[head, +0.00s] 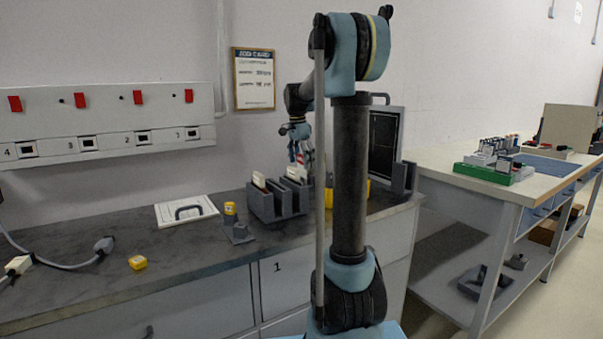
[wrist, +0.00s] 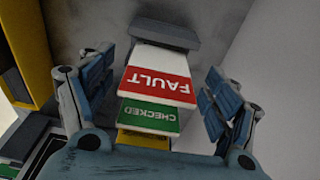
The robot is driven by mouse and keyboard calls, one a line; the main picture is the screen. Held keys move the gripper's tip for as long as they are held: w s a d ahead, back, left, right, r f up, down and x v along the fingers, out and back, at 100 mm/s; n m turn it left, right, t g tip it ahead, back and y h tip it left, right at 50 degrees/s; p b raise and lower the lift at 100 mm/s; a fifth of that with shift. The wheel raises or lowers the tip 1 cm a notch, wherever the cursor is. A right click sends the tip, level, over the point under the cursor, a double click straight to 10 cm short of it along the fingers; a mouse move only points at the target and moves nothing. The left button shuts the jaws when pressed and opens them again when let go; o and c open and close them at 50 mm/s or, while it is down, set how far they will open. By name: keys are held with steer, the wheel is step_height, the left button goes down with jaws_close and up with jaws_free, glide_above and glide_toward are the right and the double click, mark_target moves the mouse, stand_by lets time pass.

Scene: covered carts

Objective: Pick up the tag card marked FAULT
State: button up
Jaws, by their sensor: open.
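The FAULT tag card (wrist: 157,72), red and white with its lettering upside down, shows in the middle of the wrist view. My gripper (wrist: 158,90) is open, with one finger on each side of this card and a gap visible at both sides. A green CHECKED card (wrist: 149,115) and a yellow card (wrist: 143,139) show below it in the picture, partly covered. In the head view my gripper (head: 299,148) is above the bench near the grey slotted holder (head: 277,207), partly hidden by my arm. The FAULT lettering cannot be read there.
A dark monitor (head: 384,140) stands right of the holder. A white board with a handle (head: 187,210), a yellow-topped item (head: 231,212) and a small yellow block (head: 138,262) lie to the left. The bench front between them is mostly clear.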

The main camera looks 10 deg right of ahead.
steer(key=shift+f, duration=0.45)
steer(key=c, duration=1.1)
steer(key=shift+r, duration=0.1)
